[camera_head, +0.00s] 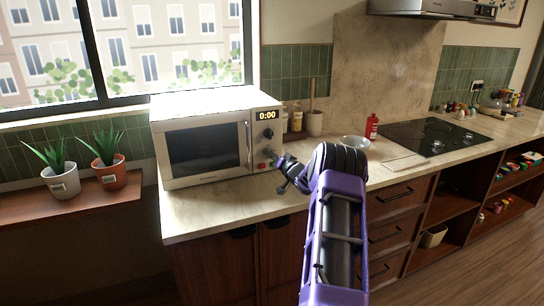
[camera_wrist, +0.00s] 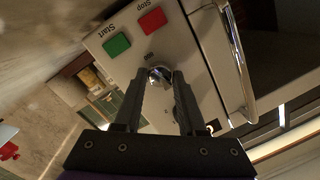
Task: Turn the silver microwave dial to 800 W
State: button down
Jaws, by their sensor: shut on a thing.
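The white microwave (camera_head: 207,145) stands on the counter with its door shut and its display (camera_head: 268,115) reading 0:00. A black dial (camera_head: 268,133) sits under the display. In the wrist view, the silver dial (camera_wrist: 158,72) is between the fingertips of my gripper (camera_wrist: 160,80), which is shut on it. In the head view, my gripper (camera_head: 279,161) is at the lower control panel and covers the silver dial.
The microwave's door handle (camera_wrist: 237,60) runs close beside the panel. A glass bowl (camera_head: 353,142), a red bottle (camera_head: 372,127) and a utensil crock (camera_head: 314,123) stand to the right on the counter. Two potted plants (camera_head: 63,182) stand on the left ledge.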

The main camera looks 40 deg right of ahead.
jog(key=shift+r+m, duration=0.1)
jog(key=shift+m, duration=1.8)
jog(key=c, duration=0.5)
grip_release()
jog(key=s, duration=0.5)
jog(key=s+a, duration=0.1)
jog(key=s, duration=0.5)
jog(key=s+a, duration=0.1)
jog(key=s, duration=0.5)
jog(key=shift+s+b, duration=0.15)
jog(key=shift+b, duration=0.15)
